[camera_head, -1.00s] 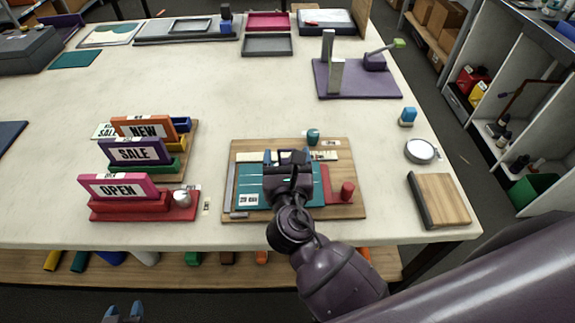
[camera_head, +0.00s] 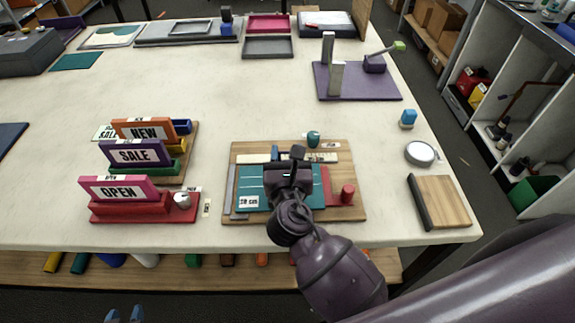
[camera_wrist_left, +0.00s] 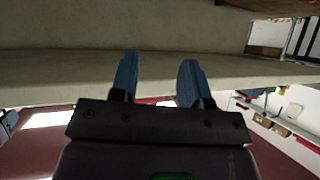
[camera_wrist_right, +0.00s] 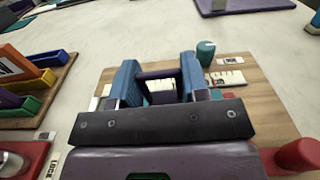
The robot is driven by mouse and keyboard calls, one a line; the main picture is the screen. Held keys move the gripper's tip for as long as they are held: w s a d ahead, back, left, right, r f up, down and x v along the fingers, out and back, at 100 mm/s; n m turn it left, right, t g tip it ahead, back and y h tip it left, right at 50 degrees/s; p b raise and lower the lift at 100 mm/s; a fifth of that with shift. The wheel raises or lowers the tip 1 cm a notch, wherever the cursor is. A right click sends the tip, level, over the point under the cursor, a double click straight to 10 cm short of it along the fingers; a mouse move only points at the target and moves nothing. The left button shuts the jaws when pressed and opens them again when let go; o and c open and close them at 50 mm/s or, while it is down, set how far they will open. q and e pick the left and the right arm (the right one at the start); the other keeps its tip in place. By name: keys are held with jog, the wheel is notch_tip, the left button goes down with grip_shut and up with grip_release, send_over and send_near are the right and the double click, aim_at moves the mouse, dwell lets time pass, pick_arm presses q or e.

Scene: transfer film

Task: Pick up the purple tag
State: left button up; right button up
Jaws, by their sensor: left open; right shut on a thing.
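My right gripper (camera_head: 286,155) is above the teal mat (camera_head: 250,200) on the wooden board at the front middle of the table. In the right wrist view its blue fingers (camera_wrist_right: 160,78) are shut on a dark purple thing (camera_wrist_right: 160,74), which looks like the purple tag. The fingers and wrist hide much of it, and its outline is hard to make out. My left gripper (camera_head: 125,314) is low at the bottom edge of the head view, in front of the table. Its blue fingers (camera_wrist_left: 158,80) are apart and empty in the left wrist view.
Pink OPEN, purple SALE (camera_head: 135,153) and orange NEW signs stand in holders at the left. The board (camera_head: 350,160) also carries a red knob (camera_head: 347,193) and a teal knob (camera_head: 313,138). A purple base (camera_head: 355,85) stands farther back. The table's middle is clear.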

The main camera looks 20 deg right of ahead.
notch_tip(320, 180, up, 11)
jog(key=p, duration=0.3)
notch_tip(320, 180, up, 9)
jog(key=p, duration=0.2)
dwell(0.4)
